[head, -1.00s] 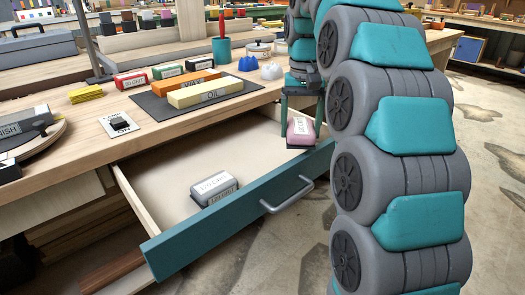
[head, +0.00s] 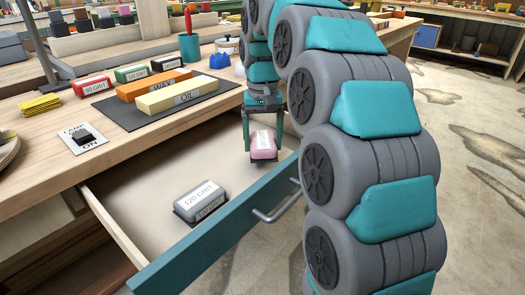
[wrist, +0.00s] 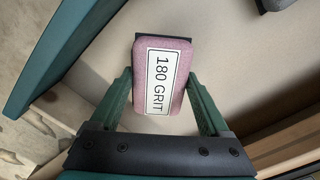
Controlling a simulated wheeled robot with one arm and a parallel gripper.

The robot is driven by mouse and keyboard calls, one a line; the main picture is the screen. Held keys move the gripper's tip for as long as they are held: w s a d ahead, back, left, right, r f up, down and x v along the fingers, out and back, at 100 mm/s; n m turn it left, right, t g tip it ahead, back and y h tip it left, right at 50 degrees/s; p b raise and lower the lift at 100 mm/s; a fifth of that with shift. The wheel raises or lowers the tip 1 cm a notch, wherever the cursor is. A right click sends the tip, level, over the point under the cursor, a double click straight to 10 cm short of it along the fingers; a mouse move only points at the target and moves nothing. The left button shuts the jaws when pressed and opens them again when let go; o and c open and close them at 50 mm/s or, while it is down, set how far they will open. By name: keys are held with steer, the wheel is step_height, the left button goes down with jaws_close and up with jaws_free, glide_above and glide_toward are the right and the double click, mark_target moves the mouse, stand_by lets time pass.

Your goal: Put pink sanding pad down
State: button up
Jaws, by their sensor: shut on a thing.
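The pink sanding pad (head: 263,145) is labelled "180 GRIT" and is held between the two green fingers of my gripper (head: 263,148). In the head view it is over the right end of the open drawer (head: 150,215), inside the front panel. In the wrist view the pink pad (wrist: 162,75) shows label up between the fingers, with a dark base edge showing at its end. I cannot tell whether its underside touches the drawer floor. A grey pad (head: 199,200) labelled "120 GRIT" lies in the drawer to the left.
The drawer's teal front panel (head: 220,232) and handle (head: 278,207) border the near side. The bench top above holds a dark mat (head: 120,108) with WAX and OIL blocks, and a lamp switch (head: 84,138). Bare drawer floor lies between the two pads.

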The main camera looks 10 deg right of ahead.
mark_target(263, 140)
steer(key=shift+f, duration=1.55)
steer(key=shift+f, duration=0.2)
steer(key=o, duration=1.3)
step_height(263, 140, up, 12)
steer(key=shift+f+p, duration=0.25)
steer(key=shift+p, duration=0.55)
steer(key=shift+r+p, duration=0.5)
